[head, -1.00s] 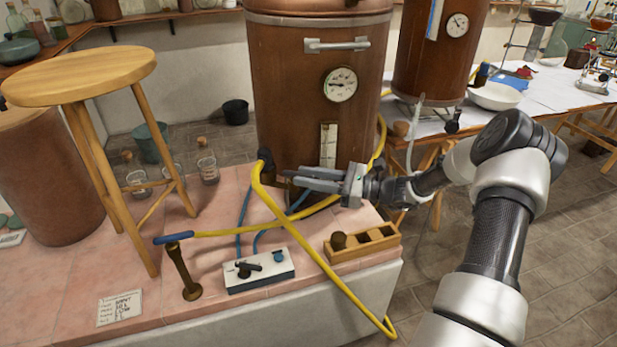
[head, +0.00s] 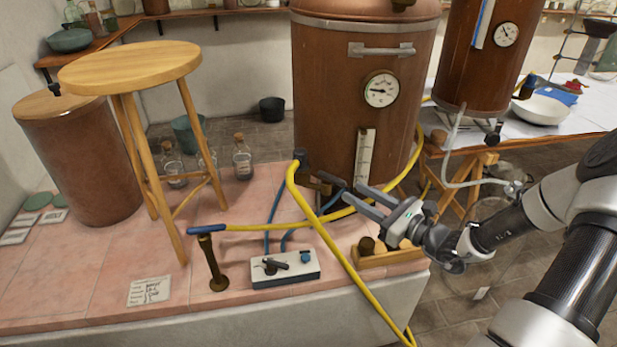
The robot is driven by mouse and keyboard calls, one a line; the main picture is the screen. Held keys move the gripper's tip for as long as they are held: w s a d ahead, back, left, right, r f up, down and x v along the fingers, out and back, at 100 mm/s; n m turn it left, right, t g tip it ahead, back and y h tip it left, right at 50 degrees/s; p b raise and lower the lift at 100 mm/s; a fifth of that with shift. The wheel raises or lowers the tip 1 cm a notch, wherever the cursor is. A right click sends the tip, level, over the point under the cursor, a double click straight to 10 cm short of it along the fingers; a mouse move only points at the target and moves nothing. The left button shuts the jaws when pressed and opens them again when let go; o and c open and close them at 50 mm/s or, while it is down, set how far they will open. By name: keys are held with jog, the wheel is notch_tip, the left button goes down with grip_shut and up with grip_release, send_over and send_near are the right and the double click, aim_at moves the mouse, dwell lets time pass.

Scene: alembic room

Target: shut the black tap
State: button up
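A small tap with a dark, bluish-black handle (head: 332,179) sits low on the front of the large copper vessel (head: 335,120). Its handle slants down to the right, and I cannot tell whether the tap is open or shut. My gripper (head: 352,196) is just right of and below this handle, its two fingers apart with nothing between them. I cannot tell whether a fingertip touches the handle. A black fitting (head: 302,160) to the left carries the yellow hose (head: 318,225). A white box (head: 285,272) in front has a black lever (head: 275,265) and a blue knob.
A wooden block (head: 400,257) with holes sits below my gripper, near the tiled bench's right edge. The yellow hose crosses in front and hangs over the edge. A brass stand (head: 213,262), a wooden stool (head: 130,70) and bottles stand left. A second copper vessel is behind right.

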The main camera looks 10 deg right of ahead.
jog(key=p+v, duration=0.1)
jog(key=v, duration=1)
jog(key=s+a+r+n+g+h+p, duration=0.1)
jog(key=s+a+n+g+h+p, duration=0.35)
jog(key=a+n+g, duration=0.95)
jog(key=s+a+r+n+t+h+p, duration=0.1)
jog(key=a+r+n+t+h+p, duration=0.1)
jog(key=r, duration=0.6)
jog(key=a+r+n+t+h+p, duration=0.2)
jog(key=a+r+n+p, duration=0.2)
jog(key=r, duration=0.4)
jog(key=shift+s+a+r+n+p, duration=0.4)
jog(key=shift+a+n, duration=0.25)
jog(key=shift+n, duration=0.55)
